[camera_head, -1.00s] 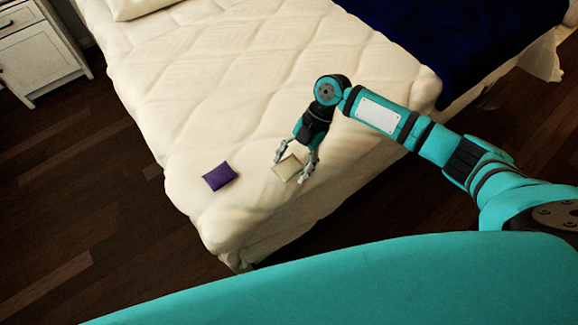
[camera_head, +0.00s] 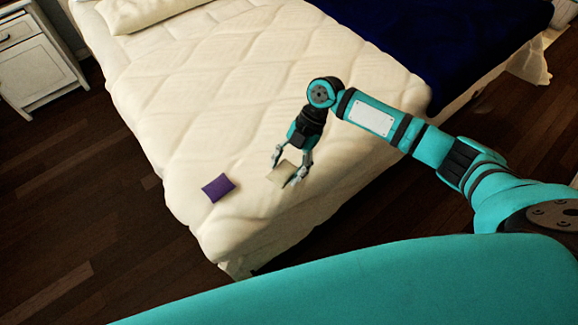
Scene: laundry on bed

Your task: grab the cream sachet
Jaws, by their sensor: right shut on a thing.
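The cream sachet (camera_head: 282,174) is a small pale cushion near the front edge of the bed (camera_head: 200,95). My right gripper (camera_head: 284,168) reaches down over it from the right side. Its two fingers are shut on the sachet, one on each side. I cannot tell whether the sachet is lifted clear of the bedding. My left gripper is not in view.
A purple sachet (camera_head: 218,187) lies on the bed to the left of the cream one. A dark blue blanket (camera_head: 430,45) covers the far right part of the bed. A white nightstand (camera_head: 38,62) stands at the upper left. Dark wooden floor surrounds the bed.

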